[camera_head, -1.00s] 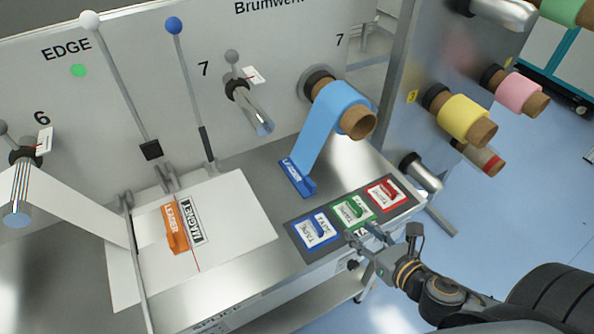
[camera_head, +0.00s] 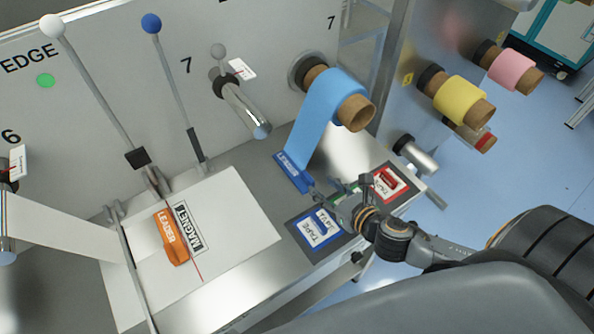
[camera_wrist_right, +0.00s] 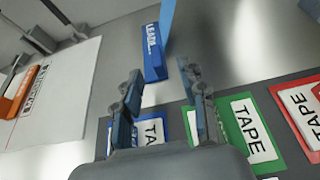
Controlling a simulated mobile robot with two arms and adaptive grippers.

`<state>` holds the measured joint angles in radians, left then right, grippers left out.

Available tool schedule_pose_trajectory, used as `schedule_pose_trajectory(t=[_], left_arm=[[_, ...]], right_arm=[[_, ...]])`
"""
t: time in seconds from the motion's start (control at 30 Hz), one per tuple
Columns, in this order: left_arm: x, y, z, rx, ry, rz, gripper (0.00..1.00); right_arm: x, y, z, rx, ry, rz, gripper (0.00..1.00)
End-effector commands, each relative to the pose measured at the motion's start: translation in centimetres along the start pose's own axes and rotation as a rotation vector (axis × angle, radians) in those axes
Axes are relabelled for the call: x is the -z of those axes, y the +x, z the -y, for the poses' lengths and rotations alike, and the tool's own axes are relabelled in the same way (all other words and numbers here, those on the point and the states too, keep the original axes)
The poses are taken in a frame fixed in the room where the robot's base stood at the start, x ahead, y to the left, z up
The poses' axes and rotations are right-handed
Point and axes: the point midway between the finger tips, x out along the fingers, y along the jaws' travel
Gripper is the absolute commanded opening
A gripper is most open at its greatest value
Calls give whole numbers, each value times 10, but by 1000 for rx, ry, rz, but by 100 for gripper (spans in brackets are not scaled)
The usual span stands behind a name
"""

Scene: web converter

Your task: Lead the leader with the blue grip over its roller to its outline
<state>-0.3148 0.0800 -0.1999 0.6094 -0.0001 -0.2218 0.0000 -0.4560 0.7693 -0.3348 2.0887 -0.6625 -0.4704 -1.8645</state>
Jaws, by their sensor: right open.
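The blue grip (camera_head: 292,171) lies on the steel table at the end of the blue leader strip (camera_head: 316,125). The strip comes down from its blue roll (camera_head: 340,97) on the wall. My right gripper (camera_head: 322,193) is open just in front of the grip, apart from it. In the right wrist view the blue grip (camera_wrist_right: 153,52) lies ahead of the open fingers (camera_wrist_right: 160,95). A bare metal roller (camera_head: 246,109) sticks out under the label 7. My left gripper is not in view.
An orange LEADER grip (camera_head: 171,240) sits on the white sheet. Blue (camera_head: 318,228) and red (camera_head: 389,182) tape pads lie in front, with a green one (camera_wrist_right: 248,130) between them. Two levers with white (camera_head: 52,27) and blue (camera_head: 151,23) knobs stand at the wall.

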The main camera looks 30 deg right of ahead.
Motion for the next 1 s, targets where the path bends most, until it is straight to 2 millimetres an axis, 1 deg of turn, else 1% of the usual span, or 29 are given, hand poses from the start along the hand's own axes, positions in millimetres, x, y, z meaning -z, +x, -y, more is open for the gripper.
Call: schedule_pose_trajectory(t=[0.03, 0.1, 0.27, 0.37, 0.5, 0.63, 0.73, 0.93, 0.97, 1.0], left_arm=[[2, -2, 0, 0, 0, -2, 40], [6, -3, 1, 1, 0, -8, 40], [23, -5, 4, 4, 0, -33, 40], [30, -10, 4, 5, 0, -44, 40], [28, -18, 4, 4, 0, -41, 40], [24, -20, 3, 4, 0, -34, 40], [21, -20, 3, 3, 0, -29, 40], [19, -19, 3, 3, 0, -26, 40], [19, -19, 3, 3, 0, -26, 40], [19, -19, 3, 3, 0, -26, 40]], right_arm=[[-2, 6, 0, 0, 1, 2, 42], [-1, 12, 0, -1, 2, 1, 42], [0, 19, -1, -1, 2, 0, 42], [-1, 30, -2, 0, 4, 1, 42], [1, 49, -6, -1, 5, 1, 42], [2, 64, -5, -1, 3, 0, 42], [4, 68, -5, -3, 2, 0, 42], [4, 69, -5, -3, 1, -1, 42], [4, 68, -5, -3, 1, -1, 37], [4, 68, -5, -3, 1, -1, 29]])
